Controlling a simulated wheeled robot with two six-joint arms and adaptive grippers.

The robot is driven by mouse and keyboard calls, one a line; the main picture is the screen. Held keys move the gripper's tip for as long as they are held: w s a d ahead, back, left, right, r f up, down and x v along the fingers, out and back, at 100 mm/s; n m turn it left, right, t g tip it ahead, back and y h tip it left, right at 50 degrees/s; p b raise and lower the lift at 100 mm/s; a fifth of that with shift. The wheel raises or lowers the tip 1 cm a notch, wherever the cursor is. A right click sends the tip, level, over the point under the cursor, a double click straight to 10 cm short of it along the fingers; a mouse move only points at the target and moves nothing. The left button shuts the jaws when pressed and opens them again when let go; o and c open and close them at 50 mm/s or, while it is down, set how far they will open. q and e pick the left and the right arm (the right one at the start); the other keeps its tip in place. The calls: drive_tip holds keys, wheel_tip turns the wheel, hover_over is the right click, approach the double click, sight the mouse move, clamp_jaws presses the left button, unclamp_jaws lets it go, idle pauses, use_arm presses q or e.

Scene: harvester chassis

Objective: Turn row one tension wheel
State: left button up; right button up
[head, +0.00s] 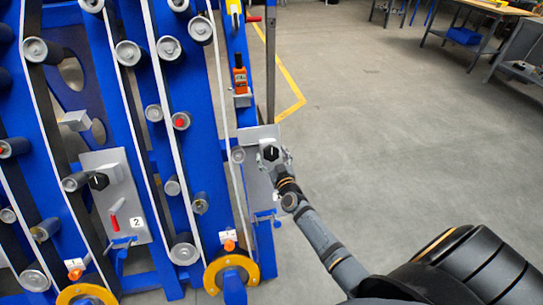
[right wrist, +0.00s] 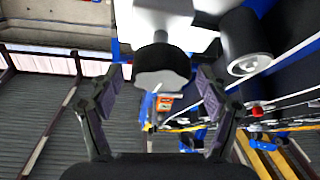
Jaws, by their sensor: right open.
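The row one tension wheel (head: 270,153) is a dark knob with a white mark, on a grey plate at the right side of the blue chassis. It shows large in the right wrist view (right wrist: 161,68), on a short shaft from a pale block. My right gripper (head: 277,160) is at this wheel in the head view. In the right wrist view the open fingers (right wrist: 160,84) stand on both sides of the wheel, with visible gaps between them and it. My left gripper is out of view.
A similar row two wheel (head: 98,181) sits left on a plate (head: 139,196) labelled 2. Rollers and belts line the blue chassis (head: 207,110). An orange device (head: 240,80) is mounted above the row one wheel. The floor (head: 390,130) to the right is clear; workbenches (head: 480,12) stand far back.

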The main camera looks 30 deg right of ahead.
drive_tip(key=shift+w, duration=0.3)
drive_tip(key=c, duration=1.2)
drive_tip(key=shift+o, duration=0.2)
drive_tip(key=shift+r+m+h+p, duration=0.25)
drive_tip(key=shift+m+h+p, duration=0.15)
drive_tip(key=shift+m+p, duration=0.55)
drive_tip(key=shift+m+h+p, duration=0.5)
drive_tip(key=shift+m+p, duration=0.35)
drive_tip(key=shift+m, duration=0.1)
drive_tip(key=shift+m+g+h+p, duration=0.5)
drive_tip(key=shift+m+h+p, duration=0.25)
drive_tip(key=shift+m, duration=0.35)
drive_tip(key=shift+d+f+m+g+h+p, duration=0.15)
drive_tip(key=shift+m+g+h+p, duration=0.3)
drive_tip(key=shift+m, duration=0.35)
